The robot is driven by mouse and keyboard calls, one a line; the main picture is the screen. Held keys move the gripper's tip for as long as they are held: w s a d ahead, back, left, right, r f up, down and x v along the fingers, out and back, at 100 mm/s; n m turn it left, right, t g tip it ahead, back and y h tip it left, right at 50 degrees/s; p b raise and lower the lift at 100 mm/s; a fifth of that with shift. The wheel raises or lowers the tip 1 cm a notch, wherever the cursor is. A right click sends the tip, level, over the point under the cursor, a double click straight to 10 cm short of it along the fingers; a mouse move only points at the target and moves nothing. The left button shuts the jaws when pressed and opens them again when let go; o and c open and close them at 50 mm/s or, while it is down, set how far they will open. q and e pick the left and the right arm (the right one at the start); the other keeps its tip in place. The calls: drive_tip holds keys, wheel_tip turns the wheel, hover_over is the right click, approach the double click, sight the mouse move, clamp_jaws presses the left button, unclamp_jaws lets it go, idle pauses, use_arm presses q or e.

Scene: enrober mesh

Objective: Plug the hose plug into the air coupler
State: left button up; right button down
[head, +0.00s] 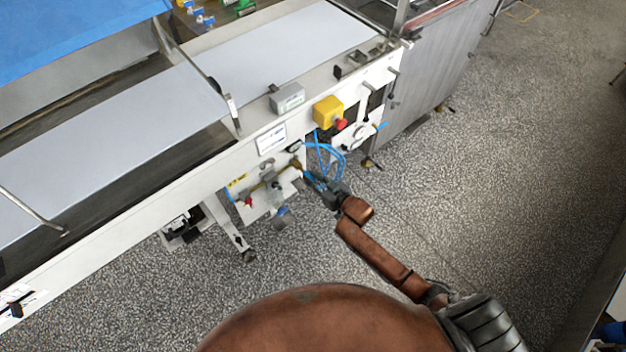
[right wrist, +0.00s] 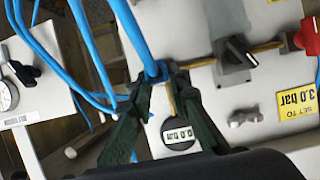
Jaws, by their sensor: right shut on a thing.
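My right gripper (head: 322,187) is at the white machine's lower front, beside the air panel. In the right wrist view its dark fingers (right wrist: 157,88) are shut on the hose plug (right wrist: 154,73), at the end of a thick blue hose (right wrist: 137,38). A thin brass part shows between the fingers. A brass air line (right wrist: 200,62) runs from close to the plug to a grey valve body (right wrist: 232,50); its near end looks like the air coupler. The fingers partly hide this end, and I cannot tell whether plug and coupler touch. My left gripper is not in view.
The panel carries a red knob (right wrist: 309,38), a yellow "3.0 bar" label (right wrist: 298,105) and a round display (right wrist: 180,133). Loose blue hoses (right wrist: 75,90) hang at the left. A yellow box with a red button (head: 328,112) is above. Speckled floor (head: 480,190) is clear at right.

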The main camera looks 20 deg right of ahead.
drive_tip(key=shift+w+a, duration=0.35)
drive_tip(key=shift+w, duration=0.55)
drive_tip(key=c, duration=1.7)
unclamp_jaws()
drive_tip(key=shift+c, duration=0.2)
drive_tip(key=shift+s, duration=0.1)
drive_tip(key=v, duration=1.1)
drive_tip(key=shift+s+d+r, duration=0.2)
drive_tip(key=shift+s+r, duration=0.05)
drive_tip(key=shift+s, duration=0.05)
